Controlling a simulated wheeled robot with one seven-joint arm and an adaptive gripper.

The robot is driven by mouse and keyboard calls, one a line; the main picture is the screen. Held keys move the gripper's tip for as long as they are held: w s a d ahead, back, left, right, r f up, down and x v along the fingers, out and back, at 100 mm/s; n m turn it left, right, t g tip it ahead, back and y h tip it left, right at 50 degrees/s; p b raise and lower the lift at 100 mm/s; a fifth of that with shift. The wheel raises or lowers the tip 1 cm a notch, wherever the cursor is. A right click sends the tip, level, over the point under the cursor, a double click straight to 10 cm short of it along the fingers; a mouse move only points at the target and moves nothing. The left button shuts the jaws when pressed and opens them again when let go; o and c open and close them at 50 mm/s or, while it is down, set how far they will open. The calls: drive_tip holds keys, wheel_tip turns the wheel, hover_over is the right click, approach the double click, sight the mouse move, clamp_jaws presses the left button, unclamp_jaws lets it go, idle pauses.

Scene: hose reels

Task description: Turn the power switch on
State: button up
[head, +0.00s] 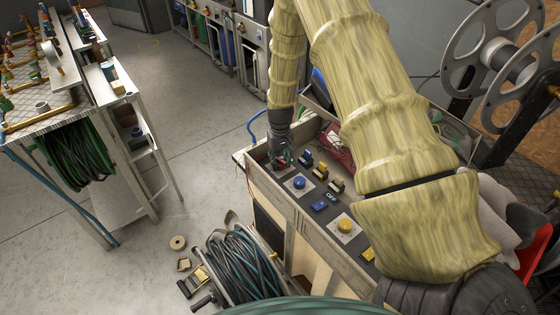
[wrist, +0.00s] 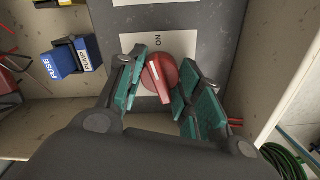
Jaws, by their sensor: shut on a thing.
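The power switch is a red rotary knob (wrist: 157,76) on a white plate (wrist: 160,43) in the wrist view. Letters reading ON, turned sideways, show on the plate above the knob. The knob's raised handle points down and slightly right in that view. My gripper (wrist: 163,84) has its teal-padded fingers on both sides of the knob and is shut on it. In the head view my gripper (head: 281,159) is low over the far left end of the control panel (head: 328,222), where it hides most of the switch.
The panel also carries a blue button (head: 299,183), a yellow button (head: 345,226) and a blue OFF label (head: 331,196). A blue fuse block (wrist: 60,62) is left of the knob. A hose reel (head: 243,266) stands beside the panel.

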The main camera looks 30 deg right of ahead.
sight(280, 159)
drive_tip(key=m, duration=0.3)
drive_tip(key=shift+w+d+r+m, duration=0.1)
drive_tip(key=shift+w+m, duration=0.05)
drive_tip(key=shift+m, duration=0.25)
drive_tip(key=shift+o, duration=0.5)
drive_tip(key=shift+m, duration=0.6)
drive_tip(key=o, duration=1)
drive_tip(key=shift+c, duration=0.2)
wheel_tip(280, 159, up, 12)
